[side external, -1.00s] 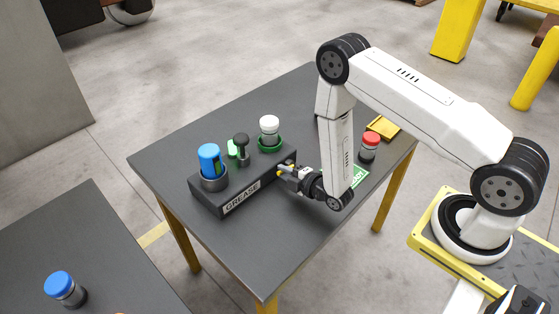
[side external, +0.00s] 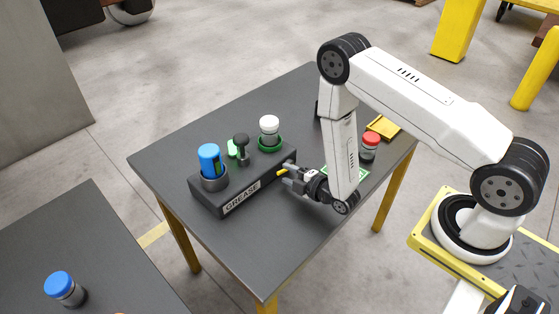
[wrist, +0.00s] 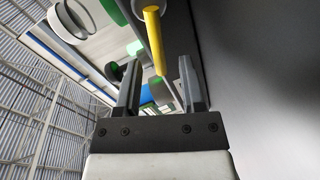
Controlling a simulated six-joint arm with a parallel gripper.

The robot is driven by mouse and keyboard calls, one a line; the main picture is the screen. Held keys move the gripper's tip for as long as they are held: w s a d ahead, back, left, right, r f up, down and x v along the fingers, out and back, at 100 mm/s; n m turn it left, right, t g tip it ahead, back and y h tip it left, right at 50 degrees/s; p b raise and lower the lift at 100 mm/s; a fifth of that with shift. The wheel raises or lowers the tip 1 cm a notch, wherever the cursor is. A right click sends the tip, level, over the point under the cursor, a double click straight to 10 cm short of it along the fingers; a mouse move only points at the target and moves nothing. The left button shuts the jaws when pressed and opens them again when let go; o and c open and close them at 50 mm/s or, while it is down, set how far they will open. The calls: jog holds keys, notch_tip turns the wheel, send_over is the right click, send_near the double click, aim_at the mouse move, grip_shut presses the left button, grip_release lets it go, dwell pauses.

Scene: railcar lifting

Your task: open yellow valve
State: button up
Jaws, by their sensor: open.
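The yellow valve handle (side external: 282,173) is a short bar sticking out of the front of the dark GREASE block (side external: 238,196), near its right end. In the wrist view the yellow handle (wrist: 154,40) shows as a bar just ahead of the fingertips, its lower end between them in the picture. My gripper (side external: 288,179) is open beside the handle, in front of the block; the wrist view shows my gripper (wrist: 161,72) with its two fingers apart and nothing clamped. I cannot tell whether a finger touches the handle.
On the block stand a blue-capped canister (side external: 209,160), a black knob (side external: 241,146) and a white-capped canister (side external: 269,130) in a green ring. A red-capped canister (side external: 370,148) and a yellow tray (side external: 384,128) are right of my arm. The table's front is clear.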

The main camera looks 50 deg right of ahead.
jog(key=shift+s+d+r, duration=0.1)
jog(key=shift+s+r, duration=0.1)
jog(key=shift+s, duration=0.8)
jog(key=shift+s+r, duration=0.2)
jog(key=shift+s, duration=0.75)
jog(key=shift+s+d+r, duration=0.1)
jog(key=shift+s+r, duration=0.1)
jog(key=shift+s, duration=0.8)
grip_shut()
jog(key=n, duration=0.1)
jog(key=n+y, duration=0.1)
jog(key=shift+s+d+f+n+y, duration=0.15)
jog(key=shift+f+n+y, duration=0.15)
jog(key=shift+n, duration=0.1)
jog(key=n, duration=0.1)
jog(key=n+y, duration=0.1)
jog(key=shift+s+d+n, duration=0.1)
jog(key=shift+s+n, duration=0.15)
jog(key=shift+n, duration=0.15)
jog(key=n+y, duration=0.1)
jog(key=s+n+y, duration=0.1)
jog(key=n, duration=0.1)
jog(key=n+y, duration=0.1)
jog(key=n, duration=0.1)
jog(key=shift+s+r+g, duration=0.15)
jog(key=shift+s+g, duration=0.2)
jog(key=shift+g, duration=0.05)
